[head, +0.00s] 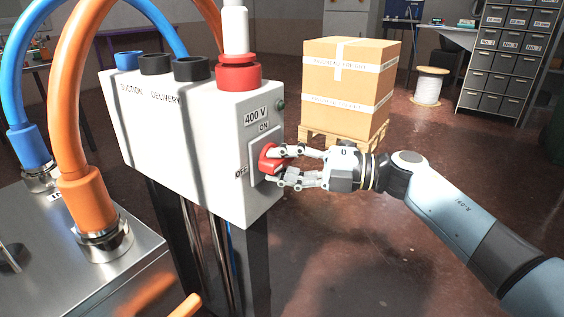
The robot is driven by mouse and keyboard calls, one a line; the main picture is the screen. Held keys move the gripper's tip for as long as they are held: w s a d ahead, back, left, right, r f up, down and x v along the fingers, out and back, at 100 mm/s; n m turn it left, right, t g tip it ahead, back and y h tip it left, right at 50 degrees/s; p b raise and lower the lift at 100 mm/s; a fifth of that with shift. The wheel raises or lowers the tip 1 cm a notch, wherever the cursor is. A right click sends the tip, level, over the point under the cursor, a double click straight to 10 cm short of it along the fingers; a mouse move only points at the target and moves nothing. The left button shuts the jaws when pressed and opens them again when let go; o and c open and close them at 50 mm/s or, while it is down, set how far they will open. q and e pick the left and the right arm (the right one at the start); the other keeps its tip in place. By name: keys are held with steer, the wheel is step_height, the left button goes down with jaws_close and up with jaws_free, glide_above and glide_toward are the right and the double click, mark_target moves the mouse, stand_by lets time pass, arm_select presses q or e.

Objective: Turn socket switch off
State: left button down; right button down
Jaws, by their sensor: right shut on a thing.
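The socket switch is a red rotary knob (268,158) on a pale plate on the right face of the white box (178,135). An ON mark sits above the knob and an OFF mark to its left, under a 400 V label. My right gripper (279,163) comes in from the right and is shut on the red knob, its fingers covering part of it. The knob's exact angle is hard to tell behind the fingers. A red socket with a white plug (236,35) stands on top of the box.
Orange (68,100) and blue hoses arch at the left from a metal unit (75,265). A carton (347,85) on a pallet stands behind my right gripper. A cable spool (429,88) and drawer cabinet (505,60) stand farther back. Floor at the lower right is clear.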

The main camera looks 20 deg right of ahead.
steer(key=shift+f, duration=0.1)
steer(key=c, duration=1.1)
jaws_free()
steer(key=shift+s+d, duration=0.15)
steer(key=shift+d, duration=0.1)
steer(key=v, duration=1.1)
steer(key=shift+s+d, duration=0.1)
steer(key=shift+d, duration=0.15)
